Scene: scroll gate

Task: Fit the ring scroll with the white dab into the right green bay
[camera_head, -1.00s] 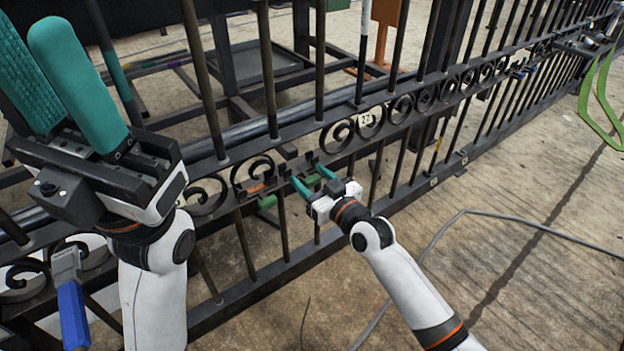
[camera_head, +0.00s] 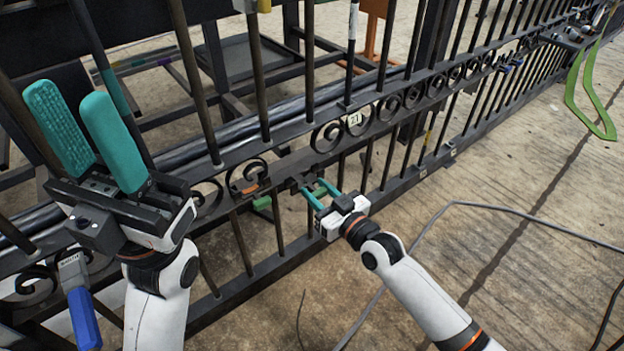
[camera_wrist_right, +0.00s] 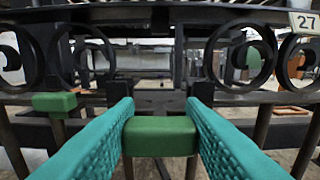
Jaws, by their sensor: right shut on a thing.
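My right gripper (camera_head: 320,193) reaches the gate's rail from the front. In the right wrist view its teal fingers (camera_wrist_right: 160,130) are shut on a green block (camera_wrist_right: 160,137) below a gap in the scroll row. A second green block (camera_wrist_right: 55,102) is to the left, and shows in the head view (camera_head: 262,203) too. Dark ring scrolls flank the gap, one on the left (camera_wrist_right: 112,62) and one on the right (camera_wrist_right: 207,60). I cannot make out a white dab on any scroll. My left gripper (camera_head: 70,98) is open and empty, raised before the gate's left part.
The dark iron gate (camera_head: 280,275) runs diagonally, with upright bars. A white number tag (camera_head: 353,119) is on its rail. A blue-handled tool (camera_head: 83,318) is at lower left, and a green loop (camera_head: 590,100) at upper right. A grey cable (camera_head: 480,204) crosses the open floor.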

